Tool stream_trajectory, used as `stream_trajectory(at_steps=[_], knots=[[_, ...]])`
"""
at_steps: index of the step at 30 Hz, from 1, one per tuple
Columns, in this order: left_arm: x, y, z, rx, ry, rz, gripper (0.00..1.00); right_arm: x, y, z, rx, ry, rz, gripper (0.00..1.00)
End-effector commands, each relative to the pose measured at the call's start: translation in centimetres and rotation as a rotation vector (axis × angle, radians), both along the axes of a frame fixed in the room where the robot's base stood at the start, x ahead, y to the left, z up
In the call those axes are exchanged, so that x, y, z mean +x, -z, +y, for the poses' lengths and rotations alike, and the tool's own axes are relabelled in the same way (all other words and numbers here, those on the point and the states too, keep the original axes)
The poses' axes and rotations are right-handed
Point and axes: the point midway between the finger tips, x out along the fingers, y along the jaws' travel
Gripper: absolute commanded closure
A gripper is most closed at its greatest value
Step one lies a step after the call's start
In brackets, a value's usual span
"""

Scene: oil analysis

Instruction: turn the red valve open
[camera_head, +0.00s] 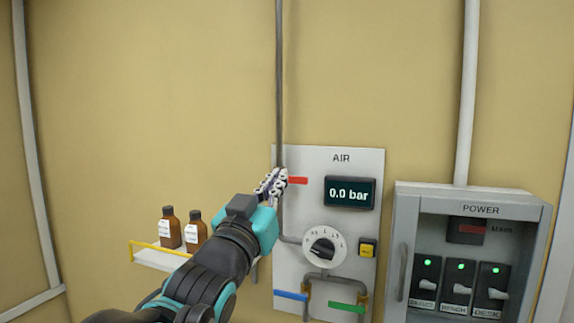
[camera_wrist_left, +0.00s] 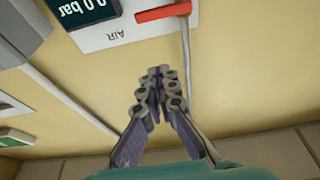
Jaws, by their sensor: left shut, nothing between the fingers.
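The red valve handle (camera_head: 298,181) lies horizontal at the upper left of the AIR panel (camera_head: 300,160), extending right from the vertical grey pipe (camera_head: 281,80). In the left wrist view the red handle (camera_wrist_left: 163,13) shows at the top edge, with the panel upside down. My left gripper (camera_head: 271,183) is shut and empty, its fingertips just left of the handle in the head view. In the wrist view the fingertips (camera_wrist_left: 158,74) are together, with a visible gap to the handle. My right gripper is in neither view.
The AIR display (camera_head: 350,192) reads 0.0 bar. Below are a round dial (camera_head: 324,247), a yellow button (camera_head: 368,249), a blue handle (camera_head: 291,295) and a green handle (camera_head: 346,308). A POWER cabinet (camera_head: 473,197) stands right. Brown bottles (camera_head: 170,229) stand on a shelf at left.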

Motion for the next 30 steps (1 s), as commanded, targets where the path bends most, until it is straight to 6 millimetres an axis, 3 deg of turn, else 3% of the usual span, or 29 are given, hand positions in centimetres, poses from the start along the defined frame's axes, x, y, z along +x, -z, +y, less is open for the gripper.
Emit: stream_trajectory(at_steps=[11,17,26,30], knots=[[0.5,-0.1,-0.1,0.001,0.000,0.002,1.00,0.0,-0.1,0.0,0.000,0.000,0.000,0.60],[3.1,-1.2,-1.0,0.001,0.000,0.002,1.00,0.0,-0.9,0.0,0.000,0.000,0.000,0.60],[8.9,-3.4,-2.9,0.000,0.000,0.002,1.00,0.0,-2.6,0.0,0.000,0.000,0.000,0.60],[9.0,-1.2,-2.9,0.001,0.000,0.003,1.00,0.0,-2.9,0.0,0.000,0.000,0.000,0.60]])
